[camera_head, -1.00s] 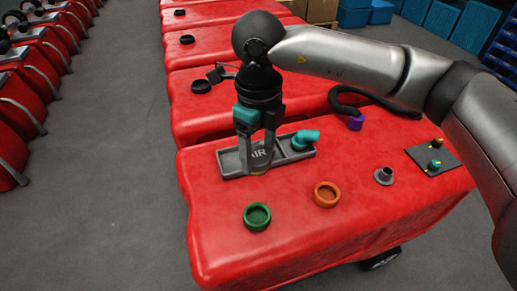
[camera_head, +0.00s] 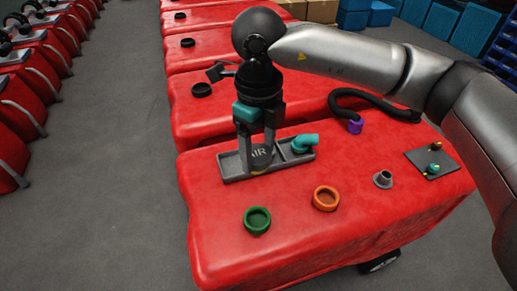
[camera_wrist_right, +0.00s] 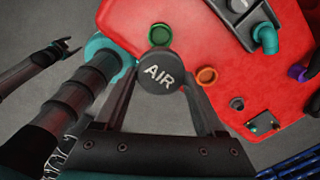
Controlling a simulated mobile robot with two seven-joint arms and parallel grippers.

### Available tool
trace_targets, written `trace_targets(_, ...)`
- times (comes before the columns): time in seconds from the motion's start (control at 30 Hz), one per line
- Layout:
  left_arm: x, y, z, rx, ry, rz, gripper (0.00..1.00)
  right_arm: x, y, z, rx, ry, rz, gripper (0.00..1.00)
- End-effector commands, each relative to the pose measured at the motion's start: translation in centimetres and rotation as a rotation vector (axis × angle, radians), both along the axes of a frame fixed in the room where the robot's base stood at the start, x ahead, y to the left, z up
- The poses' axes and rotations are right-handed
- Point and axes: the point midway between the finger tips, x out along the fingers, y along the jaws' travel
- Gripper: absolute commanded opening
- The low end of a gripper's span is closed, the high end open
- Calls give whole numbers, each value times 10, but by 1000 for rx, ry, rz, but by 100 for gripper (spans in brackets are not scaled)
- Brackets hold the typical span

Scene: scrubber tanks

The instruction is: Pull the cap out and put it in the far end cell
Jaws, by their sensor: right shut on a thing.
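In the right wrist view the cap is between the two fingertips, clear of the red tank top below. In the head view the gripper and cap overlap the grey tray (camera_head: 224,165), and hide its middle. The tray's left end looks empty. My left gripper (camera_wrist_right: 66,46) shows at the far left of the right wrist view, with jaws apart and empty, away from the tank.
On the red tank (camera_head: 290,225) are a green ring (camera_head: 257,219), an orange ring (camera_head: 326,198), a grey flanged stub (camera_head: 383,179) and a dark plate with fittings (camera_head: 433,163). A black hose with a purple end (camera_head: 355,126) lies at the back right.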

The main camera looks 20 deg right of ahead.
Motion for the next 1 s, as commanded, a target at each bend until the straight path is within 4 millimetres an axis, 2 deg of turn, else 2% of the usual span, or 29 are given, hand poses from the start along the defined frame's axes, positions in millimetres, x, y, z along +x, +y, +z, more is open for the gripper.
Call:
trace_targets(0.7, 0, 0, 22, 0, 0, 0, 75, 0, 0, 37, 0, 0, 1, 1)
trace_targets(1.0, 0, 0, 22, 0, 0, 0, 75, 0, 0, 38, 0, 0, 1, 1)
